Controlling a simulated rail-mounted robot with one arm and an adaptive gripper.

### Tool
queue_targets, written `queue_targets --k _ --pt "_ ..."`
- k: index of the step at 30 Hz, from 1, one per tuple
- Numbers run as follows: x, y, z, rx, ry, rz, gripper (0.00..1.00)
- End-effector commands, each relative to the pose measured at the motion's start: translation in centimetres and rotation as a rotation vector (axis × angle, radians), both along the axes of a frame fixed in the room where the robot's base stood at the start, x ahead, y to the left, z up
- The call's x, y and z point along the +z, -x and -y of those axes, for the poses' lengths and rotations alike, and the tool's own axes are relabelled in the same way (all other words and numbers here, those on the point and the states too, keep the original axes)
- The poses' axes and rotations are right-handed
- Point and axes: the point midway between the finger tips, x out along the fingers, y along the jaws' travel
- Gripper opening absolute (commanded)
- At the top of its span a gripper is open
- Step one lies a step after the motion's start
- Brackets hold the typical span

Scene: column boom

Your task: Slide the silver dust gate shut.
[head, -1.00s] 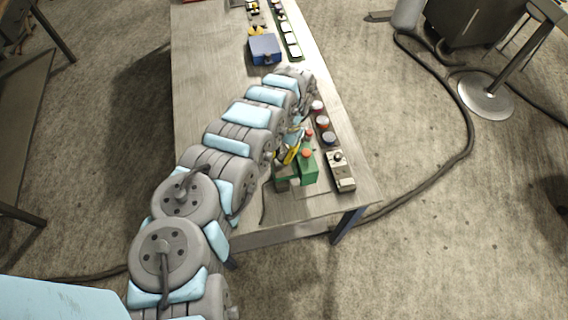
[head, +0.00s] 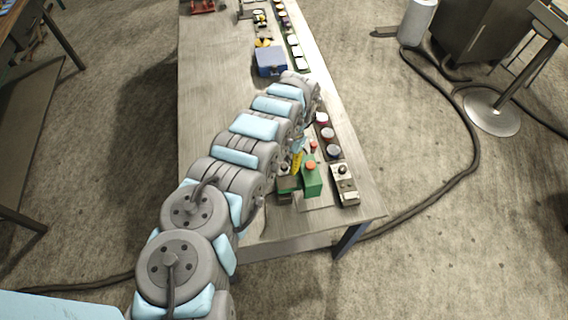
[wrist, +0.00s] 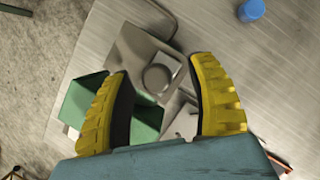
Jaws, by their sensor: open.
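In the wrist view, a silver-grey flat piece with a round part in its middle (wrist: 158,78) looks like the dust gate. It lies beyond and between the fingertips of my gripper (wrist: 160,67). The two yellow fingers are spread apart and nothing is clamped between them. Whether a finger touches the gate cannot be told. A green block (wrist: 82,101) lies beside and partly behind the left finger. In the head view, my gripper (head: 297,161) shows yellow beside the green block (head: 312,180); my arm hides part of this spot, and the gate is not clear there.
On the table (head: 215,95), a grey control box (head: 344,184) and a row of round coloured buttons (head: 327,135) stand right of the green block. A blue box (head: 270,61) stands farther back. A blue cap (wrist: 251,10) shows in the wrist view. The table's left side is clear.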

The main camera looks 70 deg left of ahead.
Motion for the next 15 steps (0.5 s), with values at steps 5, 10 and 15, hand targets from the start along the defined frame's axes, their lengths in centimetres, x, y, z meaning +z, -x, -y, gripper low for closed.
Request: queue_targets --k 5,10,15 --pt "1.1 -0.4 -0.4 -0.001 -0.002 0.000 0.58" --pt "3.7 -1.3 -1.0 -0.002 -0.004 0.002 0.58" --pt "6.9 -2.4 -1.8 0.000 -0.003 0.003 0.58"
